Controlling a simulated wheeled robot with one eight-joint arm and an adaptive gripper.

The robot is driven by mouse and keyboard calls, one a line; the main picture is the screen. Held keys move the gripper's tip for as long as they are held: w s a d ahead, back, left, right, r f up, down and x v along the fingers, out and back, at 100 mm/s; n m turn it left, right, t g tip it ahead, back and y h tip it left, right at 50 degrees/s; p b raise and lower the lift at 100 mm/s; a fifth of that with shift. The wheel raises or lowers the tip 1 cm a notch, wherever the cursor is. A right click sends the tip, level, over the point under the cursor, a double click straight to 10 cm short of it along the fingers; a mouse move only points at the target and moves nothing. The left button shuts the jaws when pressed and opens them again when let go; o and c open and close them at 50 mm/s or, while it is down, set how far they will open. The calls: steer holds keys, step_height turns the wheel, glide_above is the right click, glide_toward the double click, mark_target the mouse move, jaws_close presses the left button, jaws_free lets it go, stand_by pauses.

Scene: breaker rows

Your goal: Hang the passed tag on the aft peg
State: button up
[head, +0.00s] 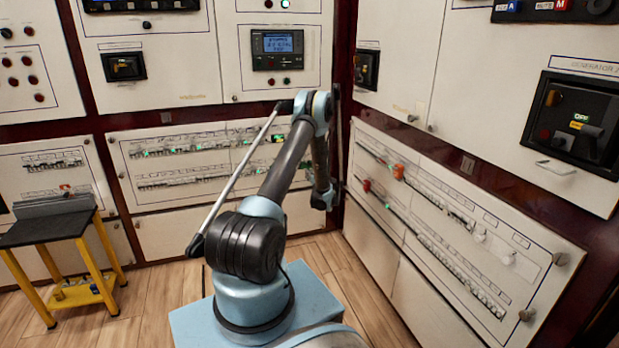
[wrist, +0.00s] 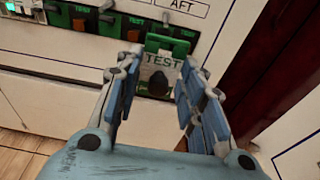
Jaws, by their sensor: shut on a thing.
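In the wrist view my gripper (wrist: 160,62) has its two fingers on either side of a green piece marked TEST (wrist: 161,60), with a dark knob-like part at its lower end. The piece sits between the fingertips, close in front of the panel row. I cannot tell whether it is the passed tag or part of a breaker. A panel label reading AFT (wrist: 179,4) is just above it. A dark peg-like part (wrist: 164,18) shows between label and piece. In the head view my gripper's fingers cannot be made out; my arm's end is near the corner.
Several green-marked breaker units (wrist: 85,18) line the row to the left. A dark red post (wrist: 247,70) stands close on the right. In the head view a right-hand panel (head: 420,215) carries orange and red parts. A black-topped yellow stand (head: 55,228) is at the left.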

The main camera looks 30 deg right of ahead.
mark_target(308, 168)
steer(key=x, duration=0.5)
steer(key=shift+w+r, duration=0.25)
steer(key=shift+r, duration=0.15)
steer(key=shift+r, duration=0.1)
stand_by(0.7)
steer(key=shift+d, duration=0.1)
stand_by(0.5)
steer(key=shift+x, duration=1.25)
stand_by(0.7)
steer(key=o, duration=0.9)
steer(key=shift+r, duration=0.2)
steer(key=shift+c, duration=0.2)
